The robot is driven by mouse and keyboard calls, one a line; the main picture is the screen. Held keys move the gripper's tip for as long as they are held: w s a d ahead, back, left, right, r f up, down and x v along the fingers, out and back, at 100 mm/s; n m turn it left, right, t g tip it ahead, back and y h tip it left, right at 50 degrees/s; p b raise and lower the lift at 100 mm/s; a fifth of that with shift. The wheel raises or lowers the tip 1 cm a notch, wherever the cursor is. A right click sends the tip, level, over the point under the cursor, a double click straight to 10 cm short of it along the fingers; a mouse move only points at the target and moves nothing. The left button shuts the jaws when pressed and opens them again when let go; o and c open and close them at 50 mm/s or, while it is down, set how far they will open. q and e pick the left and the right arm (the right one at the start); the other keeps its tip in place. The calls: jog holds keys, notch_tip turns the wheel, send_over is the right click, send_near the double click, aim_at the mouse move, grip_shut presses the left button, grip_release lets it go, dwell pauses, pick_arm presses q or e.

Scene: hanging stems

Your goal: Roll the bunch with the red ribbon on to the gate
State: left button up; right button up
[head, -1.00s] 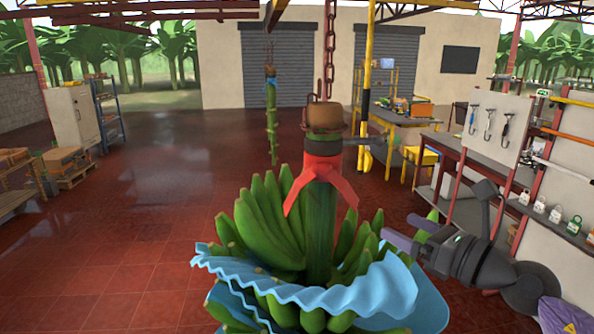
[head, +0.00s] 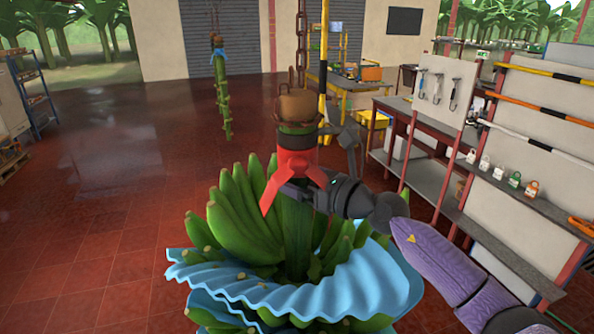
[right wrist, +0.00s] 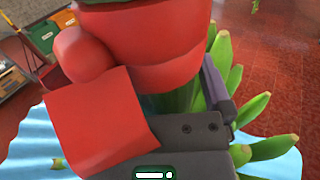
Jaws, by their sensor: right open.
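The bunch with the red ribbon (head: 296,164) hangs upright in front of me, its green bananas (head: 238,215) partly wrapped in blue padding (head: 300,297). The ribbon is tied round the stem below a brown hanger (head: 298,107) on a chain. My right gripper (head: 292,191) is open at the stem, just under the ribbon knot. In the right wrist view the ribbon (right wrist: 165,45) fills the middle, and a finger (right wrist: 217,92) stands beside the stem. I cannot tell whether the fingers touch it. My left gripper is out of view. I cannot make out a gate.
Another bare stem with a blue ribbon (head: 217,52) hangs farther back on the left. A workbench with shelves and a tool board (head: 440,88) stands at the right, beside racked striped bars (head: 540,98). A yellow table (head: 345,83) stands behind.

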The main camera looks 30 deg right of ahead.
jog(key=shift+w+a, duration=0.15)
jog(key=shift+w, duration=0.25)
jog(key=shift+s, duration=0.1)
grip_shut()
